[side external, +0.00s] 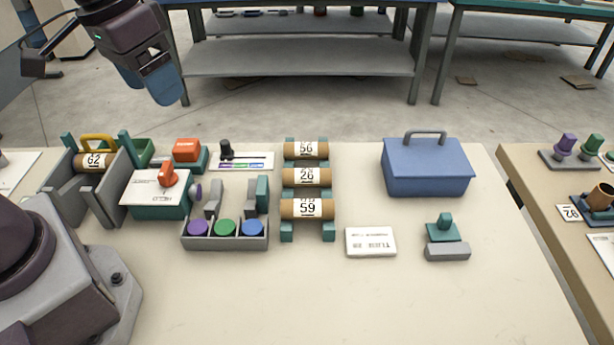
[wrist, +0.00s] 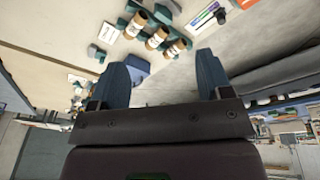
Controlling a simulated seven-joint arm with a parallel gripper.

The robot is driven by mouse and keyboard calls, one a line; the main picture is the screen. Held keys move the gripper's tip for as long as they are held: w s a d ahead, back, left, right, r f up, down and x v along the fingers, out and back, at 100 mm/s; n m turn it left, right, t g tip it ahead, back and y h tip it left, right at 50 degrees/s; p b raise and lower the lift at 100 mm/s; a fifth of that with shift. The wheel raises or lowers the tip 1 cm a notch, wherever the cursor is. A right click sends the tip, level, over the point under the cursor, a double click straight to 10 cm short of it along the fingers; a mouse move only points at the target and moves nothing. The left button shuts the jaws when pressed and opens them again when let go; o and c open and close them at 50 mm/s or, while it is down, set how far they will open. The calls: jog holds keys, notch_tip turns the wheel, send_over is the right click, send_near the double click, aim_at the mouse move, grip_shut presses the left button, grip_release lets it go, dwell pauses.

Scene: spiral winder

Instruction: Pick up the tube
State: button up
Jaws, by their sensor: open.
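Three brown cardboard tubes lie across a teal rack (side external: 287,236) in the middle of the table: the back tube (side external: 291,150) labelled 56, the middle tube (side external: 291,177) with a label that looks like 26, and the front tube (side external: 289,209) labelled 59. They also show small in the wrist view (wrist: 157,38). Another tube (side external: 94,162), labelled 62, sits in a grey stand at the far left. The task does not say which tube. My gripper (side external: 148,95) is open and empty, high above the back left of the table; its blue fingers spread wide in the wrist view (wrist: 162,62).
A blue lidded box (side external: 426,167) stands right of the rack. A white card (side external: 371,242) and a teal-and-grey block (side external: 446,238) lie in front. A grey tray (side external: 225,241) with coloured round caps stands left of the rack. The table's front is clear.

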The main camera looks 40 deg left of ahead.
jog(key=w+d+f+n+g, duration=0.2)
jog(key=w+f+n, duration=0.35)
jog(key=w, duration=0.25)
jog(key=n, duration=2.1)
send_over(306, 171)
notch_tip(306, 171, down, 10)
jog(key=shift+y, duration=0.4)
jog(key=f, duration=0.5)
jog(key=a+f, duration=0.1)
jog(key=f, duration=0.1)
jog(key=shift+f, duration=0.3)
jog(key=shift+d+f, duration=0.15)
jog(key=shift+f, duration=0.75)
jog(key=shift+d+f, duration=0.2)
jog(key=shift+f, duration=0.7)
jog(key=shift+d+f, duration=0.15)
jog(key=shift+f, duration=0.75)
jog(key=c, duration=1)
